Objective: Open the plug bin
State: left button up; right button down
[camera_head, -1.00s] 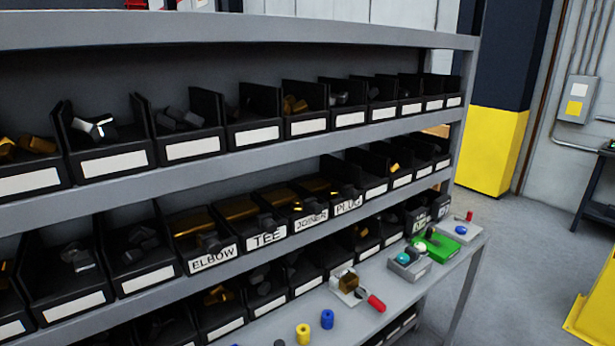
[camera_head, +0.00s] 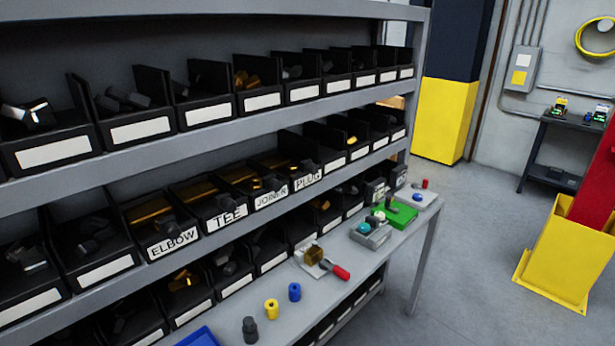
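The plug bin (camera_head: 307,181) is a black bin with a white label reading PLUG, on the middle shelf. It stands at the right end of a labelled row, beside the JOINER bin (camera_head: 271,197), the TEE bin (camera_head: 226,218) and the ELBOW bin (camera_head: 172,241). These labelled bins seem to have amber-tinted lids or panels behind their fronts. Whether the plug bin's top is covered is too small to tell. Neither of my grippers shows in the view.
A grey workbench ledge (camera_head: 268,325) juts out below the shelves. The floor (camera_head: 470,260) right of the ledge is clear up to a yellow stand (camera_head: 555,255).

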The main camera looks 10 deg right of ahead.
aim_at(275, 161)
jog(key=i+u, duration=0.45)
jog(key=i, duration=0.5)
